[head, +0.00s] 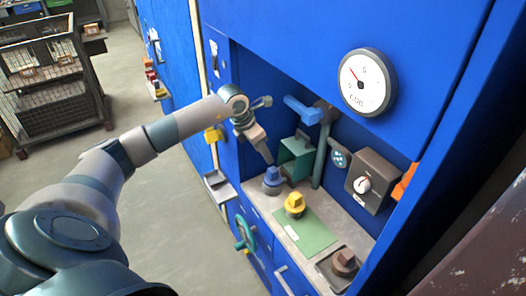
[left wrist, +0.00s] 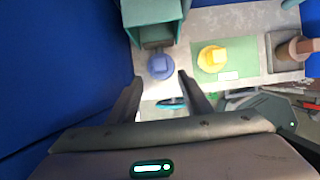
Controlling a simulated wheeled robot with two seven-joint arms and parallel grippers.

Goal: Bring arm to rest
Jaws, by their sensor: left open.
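My left arm reaches in from the left of the head view to the recess in the blue cabinet. My left gripper (head: 266,152) is open and empty. In the left wrist view its two fingers (left wrist: 160,82) stand apart, with the blue knobbed piece (left wrist: 160,66) showing beyond the gap between them. The same blue piece (head: 273,180) sits on the grey shelf (head: 262,199), just below the gripper tip in the head view. Nothing is held. My right gripper is not in view.
A yellow piece (head: 295,204) sits on a green mat (head: 309,236). A brown piece (head: 344,262) stands on a dark plate. A green box (head: 296,157), a blue-handled pipe (head: 303,110) and a dial box (head: 371,180) crowd the recess. Open floor (head: 180,190) lies left of the cabinet.

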